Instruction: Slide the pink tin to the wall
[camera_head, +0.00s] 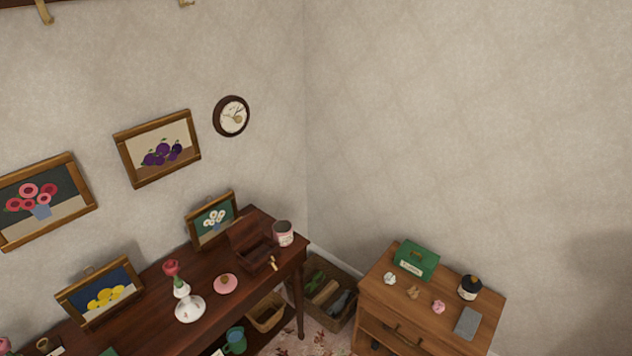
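A pink and white cylindrical tin (283,233) stands upright near the right end of the dark wooden table (150,298). It is beside an open dark brown box (251,250), and its top looks dark. A low round pink object (226,284) with a small brownish spot on top lies further left on the same table; I cannot tell whether it is also a tin. The wall (270,170) rises behind the table. Neither of my grippers is in view.
A wooden cabinet (376,283) at right holds a green box (416,260), a dark-topped jar (470,288) and small items. A basket (345,314) sits between them on the floor.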

